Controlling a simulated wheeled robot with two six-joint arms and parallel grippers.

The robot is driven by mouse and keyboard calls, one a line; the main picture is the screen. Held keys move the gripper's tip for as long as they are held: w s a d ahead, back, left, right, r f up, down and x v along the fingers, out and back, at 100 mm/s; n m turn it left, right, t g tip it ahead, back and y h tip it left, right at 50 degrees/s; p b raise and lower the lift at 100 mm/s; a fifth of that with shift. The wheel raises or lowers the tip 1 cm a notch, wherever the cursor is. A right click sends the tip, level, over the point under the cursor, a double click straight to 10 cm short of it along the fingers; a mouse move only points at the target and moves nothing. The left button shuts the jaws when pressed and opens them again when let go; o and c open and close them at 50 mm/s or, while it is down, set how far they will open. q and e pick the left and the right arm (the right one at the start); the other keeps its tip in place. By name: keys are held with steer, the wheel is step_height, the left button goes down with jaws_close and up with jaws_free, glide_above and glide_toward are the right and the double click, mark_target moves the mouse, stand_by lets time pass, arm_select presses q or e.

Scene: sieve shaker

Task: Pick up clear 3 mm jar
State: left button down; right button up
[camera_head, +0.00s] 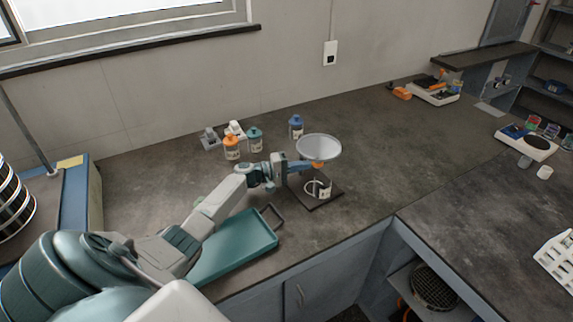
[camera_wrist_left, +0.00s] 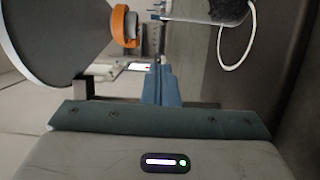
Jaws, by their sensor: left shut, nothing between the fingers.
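A small clear jar with a pale label (camera_head: 324,190) stands on the dark base of the funnel stand, below the funnel (camera_head: 318,148). I cannot read its size mark. In the left wrist view a clear item (camera_wrist_left: 205,10), apparently this jar, is cut off at the top edge, with a white ring beside it. My left gripper (camera_head: 301,165) is at the stand, beside the funnel's orange neck and above the jar. Its blue fingers (camera_wrist_left: 159,85) are shut with nothing between them. My right gripper is not in view.
Orange (camera_head: 231,149), teal (camera_head: 255,140) and blue (camera_head: 296,127) capped jars stand behind my left arm. A teal tray (camera_head: 238,246) lies under it. The stand's dark base (camera_head: 334,199) is near the counter's front edge.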

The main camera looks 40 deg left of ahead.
mark_target(313, 194)
arm_select(q)
steer(key=d+p, duration=0.1)
steer(key=s+d+p, duration=0.1)
steer(key=d, duration=0.1)
steer(key=shift+r, duration=0.15)
steer(key=shift+s+d+p, duration=0.25)
steer(key=shift+d+p, duration=0.05)
steer(key=shift+p, duration=0.15)
steer(key=shift+d+f, duration=0.1)
steer(key=shift+f, duration=0.1)
steer(key=shift+d, duration=0.1)
steer(key=shift+s+d, duration=0.3)
steer(key=shift+d, duration=0.4)
steer(key=shift+s+d, duration=0.3)
steer(key=shift+d, duration=0.4)
